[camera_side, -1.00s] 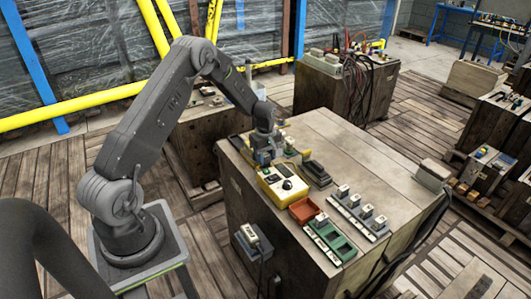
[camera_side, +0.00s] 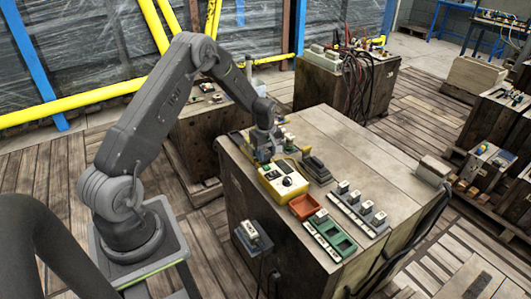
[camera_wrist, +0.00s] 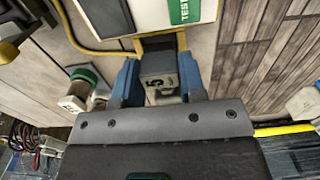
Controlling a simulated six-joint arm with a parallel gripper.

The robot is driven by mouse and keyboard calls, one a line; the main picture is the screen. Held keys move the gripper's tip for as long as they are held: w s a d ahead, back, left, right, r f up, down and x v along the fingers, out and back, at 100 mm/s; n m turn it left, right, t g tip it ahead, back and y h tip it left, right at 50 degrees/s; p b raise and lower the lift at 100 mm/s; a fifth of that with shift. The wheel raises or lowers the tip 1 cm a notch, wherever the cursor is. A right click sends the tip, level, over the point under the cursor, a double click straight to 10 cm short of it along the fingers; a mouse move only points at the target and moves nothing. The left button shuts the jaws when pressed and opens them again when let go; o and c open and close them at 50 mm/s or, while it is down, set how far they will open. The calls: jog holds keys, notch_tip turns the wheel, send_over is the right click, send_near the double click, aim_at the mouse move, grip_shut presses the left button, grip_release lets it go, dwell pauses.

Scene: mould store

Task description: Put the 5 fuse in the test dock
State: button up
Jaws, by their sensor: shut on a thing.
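My gripper (camera_wrist: 158,78) is shut on a small grey fuse marked 5 (camera_wrist: 158,64), held between its blue fingers in the wrist view. Just beyond the fuse is the test dock, a yellow box with a pale face (camera_wrist: 140,14) and a green TEST label. In the side view the yellow dock (camera_side: 283,181) sits on the crate top, and my gripper (camera_side: 266,157) is low at its far left end. The fuse is hidden there by the gripper. I cannot tell whether the fuse touches the dock.
A dark block (camera_side: 316,169), red tray (camera_side: 303,207), green tray (camera_side: 332,237) and rack with several fuses (camera_side: 356,212) stand nearby. The crate's right side (camera_side: 370,160) is mostly clear.

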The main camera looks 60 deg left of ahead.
jog(key=shift+f, duration=0.8)
dwell(1.0)
jog(key=o, duration=1)
jog(key=shift+r, duration=3.75)
